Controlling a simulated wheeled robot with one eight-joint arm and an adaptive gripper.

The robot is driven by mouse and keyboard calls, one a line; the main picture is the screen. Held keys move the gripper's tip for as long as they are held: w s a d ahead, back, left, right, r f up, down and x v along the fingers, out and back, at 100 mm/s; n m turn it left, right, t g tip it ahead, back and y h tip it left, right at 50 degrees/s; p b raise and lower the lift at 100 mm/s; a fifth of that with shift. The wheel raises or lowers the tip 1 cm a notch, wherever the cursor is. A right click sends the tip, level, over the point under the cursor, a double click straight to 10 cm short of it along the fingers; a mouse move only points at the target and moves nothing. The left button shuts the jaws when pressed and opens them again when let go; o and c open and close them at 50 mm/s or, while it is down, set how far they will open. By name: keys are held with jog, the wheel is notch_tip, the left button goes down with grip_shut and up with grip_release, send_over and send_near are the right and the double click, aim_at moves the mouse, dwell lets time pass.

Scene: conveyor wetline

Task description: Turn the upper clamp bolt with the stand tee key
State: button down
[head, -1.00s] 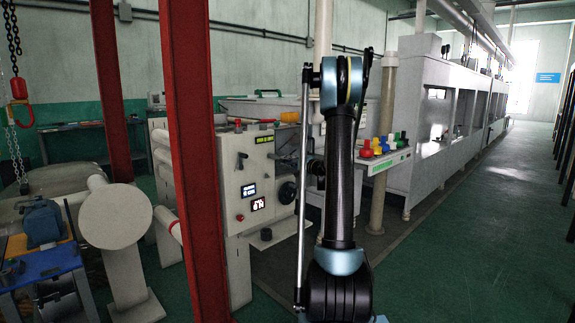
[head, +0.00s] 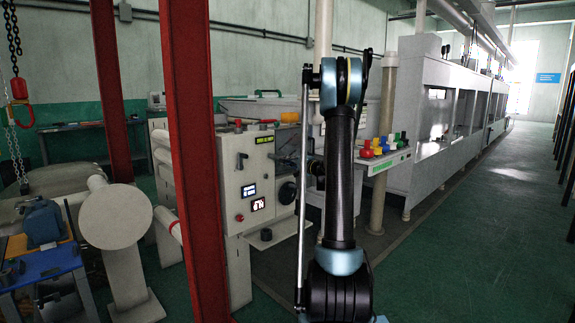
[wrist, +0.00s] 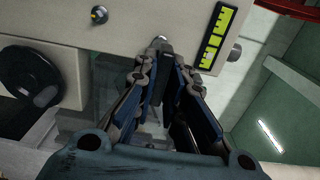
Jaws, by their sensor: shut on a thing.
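My gripper (wrist: 165,66) shows in the wrist view with its two fingers converging near the top of a pale machine panel. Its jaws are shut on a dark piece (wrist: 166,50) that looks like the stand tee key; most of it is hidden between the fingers. A small round metal end (wrist: 160,39) shows just beyond the fingertips, close to the panel; I cannot tell whether it is the upper clamp bolt or part of the key. In the head view my own arm hides the gripper and the key.
The machine's control cabinet (head: 233,172) has lit displays and a dark round knob (head: 287,192), also large in the wrist view (wrist: 30,85). A shelf (head: 384,162) with coloured pieces stands right of my arm. A red column (head: 190,150) rises left of the cabinet. Open floor (head: 480,220) lies right.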

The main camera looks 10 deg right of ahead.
jog(key=shift+x, duration=0.85)
dwell(0.3)
jog(key=n, duration=1.3)
jog(key=shift+n, duration=1.2)
jog(key=n, duration=0.4)
jog(key=shift+f+m, duration=0.1)
jog(key=shift+m, duration=0.6)
